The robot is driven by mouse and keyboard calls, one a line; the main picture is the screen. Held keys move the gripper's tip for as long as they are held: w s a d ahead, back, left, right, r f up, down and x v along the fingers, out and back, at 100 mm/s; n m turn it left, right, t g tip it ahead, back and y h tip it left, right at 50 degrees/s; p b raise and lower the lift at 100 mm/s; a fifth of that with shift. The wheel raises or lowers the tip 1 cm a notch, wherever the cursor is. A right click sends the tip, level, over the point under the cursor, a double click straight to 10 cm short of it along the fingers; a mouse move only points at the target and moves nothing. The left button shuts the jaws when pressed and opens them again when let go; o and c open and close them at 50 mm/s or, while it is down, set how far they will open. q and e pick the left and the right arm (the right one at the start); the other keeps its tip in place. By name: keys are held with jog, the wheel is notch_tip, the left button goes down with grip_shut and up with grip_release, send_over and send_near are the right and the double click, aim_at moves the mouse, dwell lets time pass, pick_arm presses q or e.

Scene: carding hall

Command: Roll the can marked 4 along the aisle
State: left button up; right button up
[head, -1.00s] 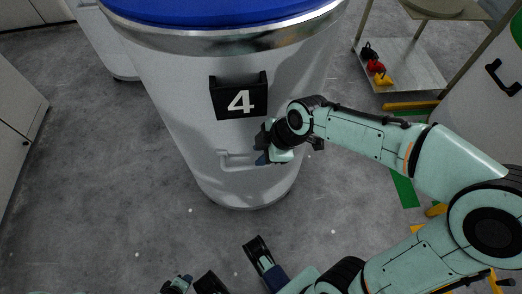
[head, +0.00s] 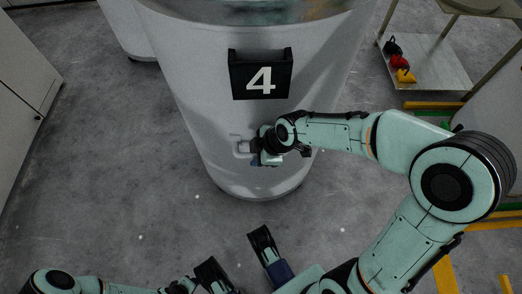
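The can marked 4 (head: 205,80) is a large pale grey drum standing upright ahead of me. Its black plate (head: 262,92) bears a white 4. A small pale handle (head: 243,146) sticks out of its side below the plate. My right gripper (head: 258,151) is at the right end of this handle, with its dark fingers close against it. The fingers and wrist hide that end, so their grip on it is unclear. The can's top is cut off by the frame.
A low metal shelf (head: 438,72) at the upper right holds black, red and yellow items (head: 404,76). A grey cabinet (head: 25,75) stands at the left. Yellow and green floor markings lie at the right. The grey floor (head: 120,170) left of the can is clear.

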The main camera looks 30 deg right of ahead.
grip_shut()
dwell(1.5)
